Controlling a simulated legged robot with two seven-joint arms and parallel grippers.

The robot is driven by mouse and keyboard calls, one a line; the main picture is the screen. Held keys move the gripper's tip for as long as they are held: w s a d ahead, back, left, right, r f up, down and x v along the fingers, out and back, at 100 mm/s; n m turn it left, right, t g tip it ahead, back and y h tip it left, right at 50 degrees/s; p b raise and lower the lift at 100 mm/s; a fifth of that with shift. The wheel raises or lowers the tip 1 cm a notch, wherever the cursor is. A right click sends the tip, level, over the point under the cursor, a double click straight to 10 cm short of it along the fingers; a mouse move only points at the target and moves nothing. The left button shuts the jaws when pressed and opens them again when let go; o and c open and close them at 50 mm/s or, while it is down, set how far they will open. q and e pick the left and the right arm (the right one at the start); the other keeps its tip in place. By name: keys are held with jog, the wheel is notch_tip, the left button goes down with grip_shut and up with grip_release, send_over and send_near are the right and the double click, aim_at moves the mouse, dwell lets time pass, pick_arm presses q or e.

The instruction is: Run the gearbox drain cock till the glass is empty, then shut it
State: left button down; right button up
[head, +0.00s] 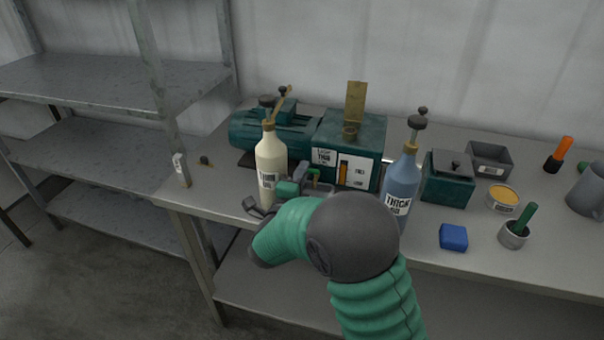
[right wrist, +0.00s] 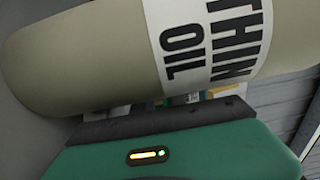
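The teal gearbox (head: 372,127) stands at the back of the bench, with a motor (head: 262,134) at its left. Its front has an orange sight strip (head: 343,172) beside a white label; the exact level is too small to read. A small green part (head: 314,172) at its lower left may be the drain cock. My right gripper (head: 277,203) is low in front of it, by the cream thin-oil bottle (head: 269,160). This bottle (right wrist: 110,50) lies close across the right wrist view and hides the fingertips, so grip or contact is unclear. My left gripper is out of view.
A blue thick-oil bottle (head: 402,184) stands close right of my arm. Further right are a teal box (head: 447,190), a grey bin (head: 489,158), a blue block (head: 453,237), a yellow tin (head: 502,197) and a cup (head: 513,235). Metal shelving (head: 90,84) stands left.

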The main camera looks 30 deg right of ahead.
grip_shut()
jog(key=shift+f, duration=0.1)
